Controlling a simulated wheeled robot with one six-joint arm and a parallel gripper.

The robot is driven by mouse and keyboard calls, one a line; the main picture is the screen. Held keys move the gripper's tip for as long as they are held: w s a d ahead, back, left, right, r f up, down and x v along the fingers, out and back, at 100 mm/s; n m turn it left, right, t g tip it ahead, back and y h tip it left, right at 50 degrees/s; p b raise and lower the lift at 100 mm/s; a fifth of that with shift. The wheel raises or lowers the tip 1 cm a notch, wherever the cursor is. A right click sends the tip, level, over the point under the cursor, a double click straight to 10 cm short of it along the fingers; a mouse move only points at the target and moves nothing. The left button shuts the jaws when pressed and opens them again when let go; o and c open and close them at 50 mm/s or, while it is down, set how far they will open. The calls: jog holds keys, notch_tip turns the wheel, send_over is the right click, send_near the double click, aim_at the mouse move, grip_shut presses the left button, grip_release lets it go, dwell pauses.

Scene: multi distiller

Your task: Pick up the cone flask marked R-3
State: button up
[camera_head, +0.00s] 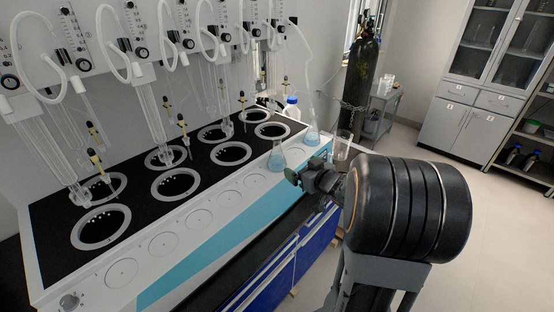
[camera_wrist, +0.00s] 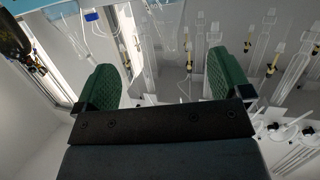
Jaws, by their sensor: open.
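Two clear cone flasks with pale blue liquid stand on the white front ledge of the distiller (camera_head: 215,220). The nearer flask (camera_head: 277,158) is left of my gripper, and the farther flask (camera_head: 312,136) is beyond it, near a hose. No R-3 mark is readable on either one. My gripper (camera_head: 300,176) is beside the ledge, close to the nearer flask. In the wrist view my gripper (camera_wrist: 166,82) has its two green fingers wide apart. No flask is clearly held between them.
Glass condensers and hoses (camera_head: 150,100) hang over the heating wells. A blue-capped bottle (camera_head: 291,107) stands behind the distiller. A black gas cylinder (camera_head: 360,75) and a grey cart (camera_head: 381,110) are at the back. Cabinets (camera_head: 470,110) stand right, with open floor before them.

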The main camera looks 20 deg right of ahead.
aim_at(281, 157)
jog(key=shift+y, duration=0.6)
jog(key=x, duration=0.7)
jog(key=shift+w+a+f, duration=0.1)
jog(key=shift+w+a, duration=0.05)
jog(key=shift+w, duration=0.1)
jog(key=shift+p+x, duration=0.4)
jog(key=shift+x, duration=2.65)
jog(key=c, duration=1.1)
jog(key=shift+o, duration=0.2)
